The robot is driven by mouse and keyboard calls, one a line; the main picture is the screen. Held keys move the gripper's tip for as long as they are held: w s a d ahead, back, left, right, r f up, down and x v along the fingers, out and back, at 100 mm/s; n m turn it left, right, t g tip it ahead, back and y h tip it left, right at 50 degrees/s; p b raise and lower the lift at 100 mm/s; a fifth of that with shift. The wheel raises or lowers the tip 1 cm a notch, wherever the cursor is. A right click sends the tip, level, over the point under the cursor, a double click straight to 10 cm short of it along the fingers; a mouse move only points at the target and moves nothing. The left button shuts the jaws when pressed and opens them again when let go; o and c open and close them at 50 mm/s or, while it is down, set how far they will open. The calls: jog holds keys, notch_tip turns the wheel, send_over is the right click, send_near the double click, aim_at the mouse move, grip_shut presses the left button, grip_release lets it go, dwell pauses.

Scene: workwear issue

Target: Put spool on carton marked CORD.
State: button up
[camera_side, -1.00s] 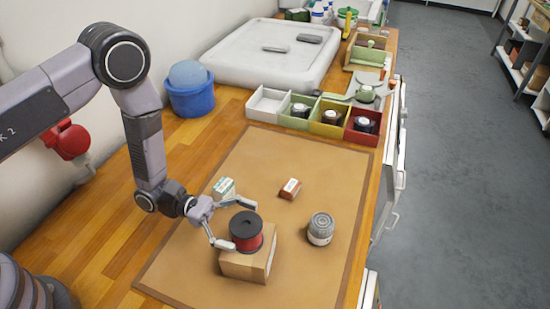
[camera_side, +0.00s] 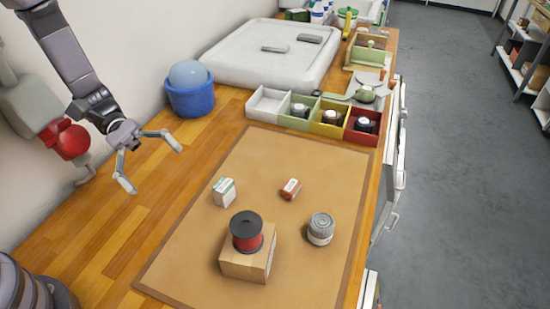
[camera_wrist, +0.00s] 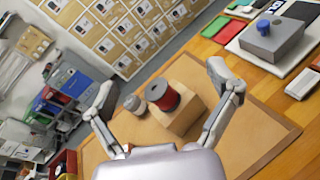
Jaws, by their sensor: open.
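The spool (camera_side: 246,232), red with black flanges, stands upright on top of a brown carton (camera_side: 240,265) on the tan mat. The carton's marking cannot be read in these frames. In the wrist view the spool (camera_wrist: 163,95) also rests on the carton (camera_wrist: 189,112). My gripper (camera_side: 152,164) is open and empty, raised to the left of the mat and well clear of the spool. In the wrist view its fingers are spread wide with nothing held between them.
On the mat (camera_side: 190,270) are a small white-green box (camera_side: 224,192), a small red-white box (camera_side: 290,189) and a grey-lidded jar (camera_side: 320,229). Behind stand a row of coloured bins (camera_side: 329,118), a blue tub (camera_side: 190,97) and a white tray (camera_side: 235,60). The wood at left is clear.

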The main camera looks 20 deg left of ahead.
jog(key=s+a+r+m+t+y, duration=0.5)
jog(key=s+a+r+y, duration=0.1)
jog(key=a+r, duration=0.3)
jog(key=s+a+r+m+t+y, duration=0.5)
jog(key=s+a+r+t+y, duration=0.1)
jog(key=s+a+r+y, duration=0.1)
jog(key=shift+a+r+y, duration=0.8)
jog(key=shift+a+r, duration=0.15)
jog(key=shift+a, duration=0.15)
